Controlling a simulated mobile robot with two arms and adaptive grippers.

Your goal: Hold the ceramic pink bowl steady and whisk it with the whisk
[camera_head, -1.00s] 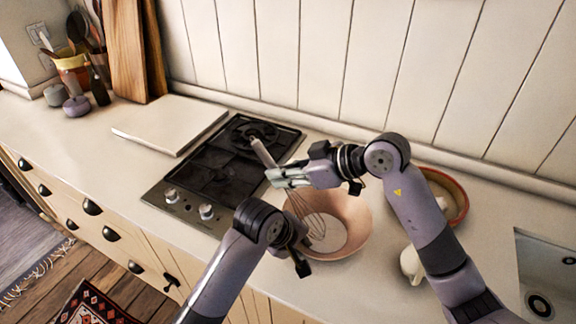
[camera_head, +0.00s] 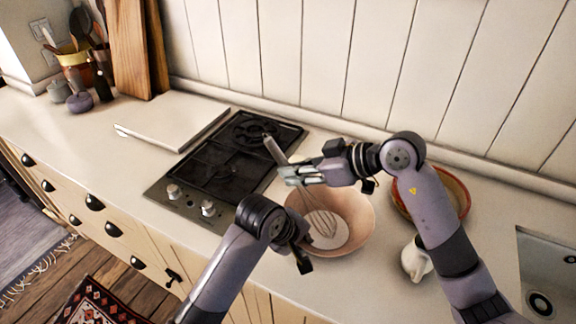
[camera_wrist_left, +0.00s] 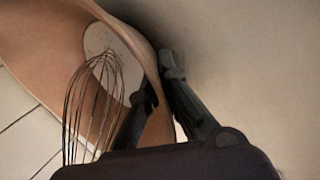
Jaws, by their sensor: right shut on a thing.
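The pink ceramic bowl (camera_head: 356,217) stands upright on the counter, with pale contents in its bottom. My right gripper (camera_head: 290,175) is shut on the whisk (camera_head: 275,151) above the bowl's far left rim. The handle tilts up to the left, and the wires reach down into the bowl. My left gripper (camera_head: 303,248) is at the bowl's near rim. In the left wrist view, its fingers (camera_wrist_left: 160,88) straddle the bowl wall (camera_wrist_left: 40,50), one inside and one outside; whether they press on it is unclear. The whisk wires (camera_wrist_left: 95,110) show beside the inner finger.
A black hob (camera_head: 225,160) lies left of the bowl, with a white board (camera_head: 172,122) beyond it. A reddish dish (camera_head: 459,190) and a white jug (camera_head: 413,262) stand to the right, partly behind my right arm. A sink (camera_head: 545,265) is at far right.

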